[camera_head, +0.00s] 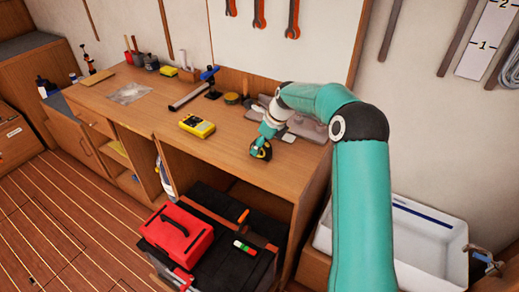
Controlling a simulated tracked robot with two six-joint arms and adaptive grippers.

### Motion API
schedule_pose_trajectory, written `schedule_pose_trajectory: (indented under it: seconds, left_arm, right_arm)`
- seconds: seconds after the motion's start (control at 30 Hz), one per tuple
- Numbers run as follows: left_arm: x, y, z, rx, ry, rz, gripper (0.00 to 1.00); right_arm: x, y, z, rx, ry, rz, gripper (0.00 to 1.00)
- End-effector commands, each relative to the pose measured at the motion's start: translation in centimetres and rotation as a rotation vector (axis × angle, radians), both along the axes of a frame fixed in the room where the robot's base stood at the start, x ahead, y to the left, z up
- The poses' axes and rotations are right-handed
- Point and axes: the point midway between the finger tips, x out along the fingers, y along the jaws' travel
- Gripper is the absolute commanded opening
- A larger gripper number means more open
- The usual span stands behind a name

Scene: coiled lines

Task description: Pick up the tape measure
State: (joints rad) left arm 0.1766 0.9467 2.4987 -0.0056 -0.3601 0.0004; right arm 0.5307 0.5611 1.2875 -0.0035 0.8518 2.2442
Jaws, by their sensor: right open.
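The tape measure (260,153), small and black with yellow, sits near the front edge of the wooden workbench (225,150), towards its right end. My right arm reaches in from the right, and its gripper (264,141) is directly at the tape measure, pointing down at it. The right gripper is open. The fingers are small here and partly overlap the tape measure, so I cannot tell whether they touch it. My left gripper is not in view.
A yellow meter (197,126) lies left of the tape measure on the bench. A grey tube (186,97) and a clear bag (129,93) lie farther left. Below stands a red toolbox (178,235). A white sink (425,240) is at right. The bench front between meter and gripper is clear.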

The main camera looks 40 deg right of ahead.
Motion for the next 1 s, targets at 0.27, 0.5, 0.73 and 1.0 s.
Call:
schedule_pose_trajectory:
  seconds: [0.27, 0.5, 0.73, 1.0]
  left_arm:
    - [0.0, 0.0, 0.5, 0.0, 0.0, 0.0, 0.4]
    - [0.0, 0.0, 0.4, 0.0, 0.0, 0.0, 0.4]
    - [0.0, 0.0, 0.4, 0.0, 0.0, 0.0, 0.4]
    - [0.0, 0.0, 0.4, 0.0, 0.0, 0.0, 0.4]
  right_arm:
    - [0.8, 0.2, -1.8, 0.0, -0.001, -0.001, 0.62]
    - [0.8, 0.1, -1.8, 0.0, -0.001, -0.001, 0.47]
    - [0.7, 0.1, -1.8, 0.0, -0.001, -0.001, 0.09]
    - [0.8, 0.1, -1.7, -0.001, -0.003, -0.002, 0.0]
